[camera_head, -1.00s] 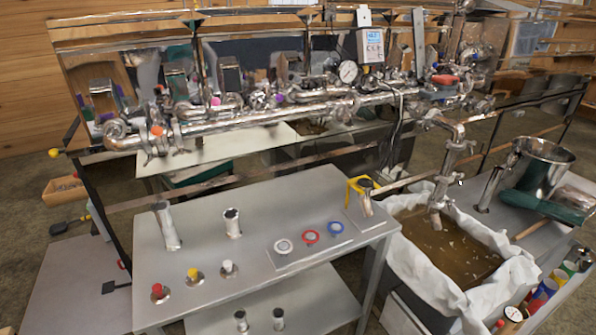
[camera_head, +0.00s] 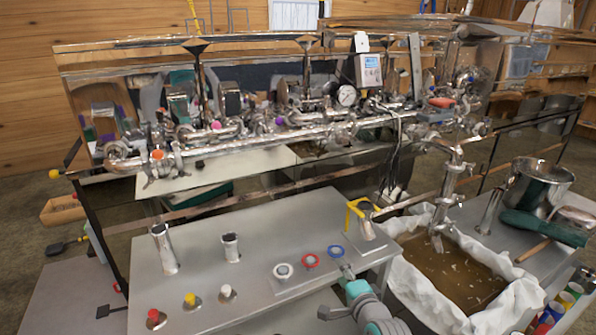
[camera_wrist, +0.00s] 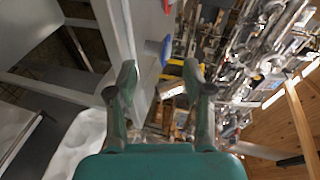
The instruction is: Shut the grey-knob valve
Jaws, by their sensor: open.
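A round knob with a pale grey rim (camera_head: 283,271) sits on a plate on the grey metal table, left of a red-ringed knob (camera_head: 310,260) and a blue-ringed knob (camera_head: 336,251). I take it for the grey-knob valve; whether it is open or shut I cannot tell. My gripper (camera_head: 335,291) is at the table's front right, right of the grey knob and apart from it. In the wrist view my gripper (camera_wrist: 160,73) is open and empty, with the blue knob (camera_wrist: 166,50) beyond the fingertips and part of the red one (camera_wrist: 167,6) at the top edge. The grey knob does not show there.
Red (camera_head: 154,315), yellow (camera_head: 191,298) and white (camera_head: 227,291) small knobs stand at the table's front left. Metal tubes (camera_head: 164,248) stand behind them. A yellow bracket (camera_head: 352,213) rises behind the blue knob. A cloth-lined tub (camera_head: 420,290) of brown liquid is at right.

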